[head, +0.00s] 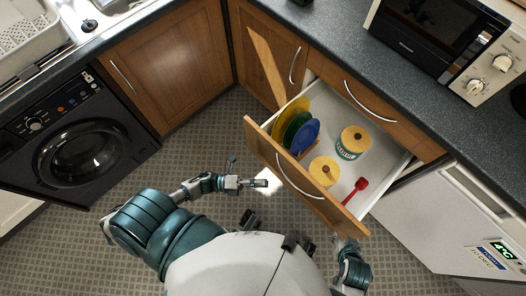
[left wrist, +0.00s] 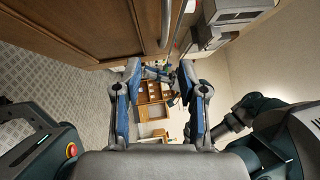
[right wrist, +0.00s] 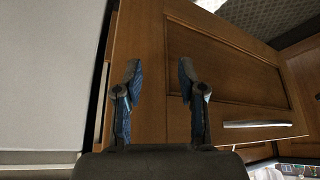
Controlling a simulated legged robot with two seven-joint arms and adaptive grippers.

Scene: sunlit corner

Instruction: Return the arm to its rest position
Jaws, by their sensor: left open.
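My left gripper (head: 262,182) is in front of the open drawer in the head view, apart from its front. In the left wrist view its two fingers (left wrist: 159,78) are spread with nothing between them. My right gripper (head: 347,246) is low beside the near right corner of the drawer front. In the right wrist view its fingers (right wrist: 158,75) are spread before a brown wooden front (right wrist: 235,75) with a bar handle (right wrist: 268,124). No object is held by either gripper. Whether the right fingers touch the wood I cannot tell.
The open drawer (head: 402,158) holds yellow, green and blue plates (head: 303,136) upright, two yellow-lidded canisters (head: 353,140) and a red scoop (head: 355,190). A washing machine (head: 80,150) is left, a white appliance (head: 440,225) right. The tiled floor (head: 195,150) left of the drawer is clear.

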